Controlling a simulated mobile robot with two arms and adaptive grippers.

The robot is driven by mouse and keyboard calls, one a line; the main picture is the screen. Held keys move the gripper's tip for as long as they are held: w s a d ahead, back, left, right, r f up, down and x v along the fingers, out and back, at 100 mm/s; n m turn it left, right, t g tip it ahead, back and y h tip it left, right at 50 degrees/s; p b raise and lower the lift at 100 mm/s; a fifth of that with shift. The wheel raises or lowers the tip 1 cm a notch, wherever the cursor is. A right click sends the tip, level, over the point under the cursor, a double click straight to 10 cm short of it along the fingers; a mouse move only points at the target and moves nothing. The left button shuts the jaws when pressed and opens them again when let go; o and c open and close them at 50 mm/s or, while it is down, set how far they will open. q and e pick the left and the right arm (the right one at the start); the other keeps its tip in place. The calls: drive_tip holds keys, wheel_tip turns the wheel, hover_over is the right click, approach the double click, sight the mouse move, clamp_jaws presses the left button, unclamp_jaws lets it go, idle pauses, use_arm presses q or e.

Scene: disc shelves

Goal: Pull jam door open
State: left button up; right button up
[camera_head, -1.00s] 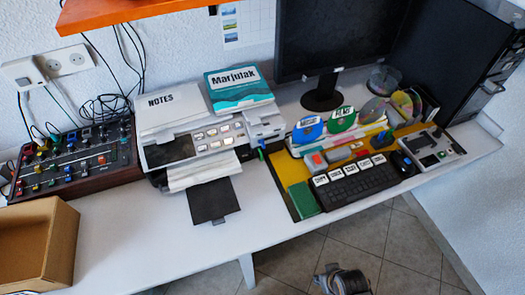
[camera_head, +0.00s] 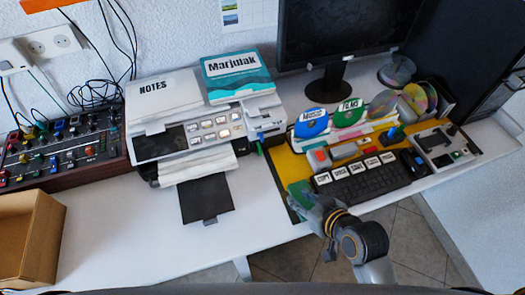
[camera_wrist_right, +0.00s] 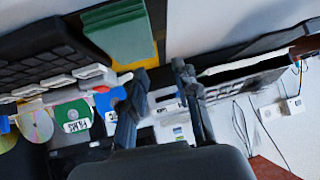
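The white and grey printer (camera_head: 150,148) stands left of the monitor, with a notes pad and a teal "Marjulak" book on top. A white sheet and a black tray (camera_head: 206,202) stick out of its front. I cannot tell which panel is the jam door. A small green and blue tab (camera_head: 258,147) shows at the printer's right side. My right gripper (camera_head: 308,200) is at the desk's front edge by the green pad (camera_head: 296,190), right of the printer. The right wrist view shows its two fingers (camera_wrist_right: 160,72) apart with nothing between them. My left gripper is out of view.
A keyboard (camera_head: 362,182) and several discs stand on the right, below the monitor (camera_head: 330,35). A cardboard box (camera_head: 45,235) and a mixer (camera_head: 75,150) are at the left. The white desk is clear between box and tray (camera_head: 120,230).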

sight(270, 147)
drive_tip(key=w+a+t, duration=0.1)
drive_tip(key=w+a, duration=0.2)
drive_tip(key=w, duration=0.2)
drive_tip(key=w+a+f+t+y, duration=0.1)
drive_tip(key=w+a, duration=0.2)
drive_tip(key=w, duration=0.2)
drive_tip(key=w+a+f+t, duration=0.1)
drive_tip(key=w+a, duration=0.2)
drive_tip(key=w, duration=0.3)
drive_tip(key=shift+a+f+n+y, duration=0.25)
drive_tip(key=shift+a+n+y, duration=0.05)
drive_tip(key=shift+a, duration=0.05)
drive_tip(key=shift+s, duration=0.1)
clamp_jaws()
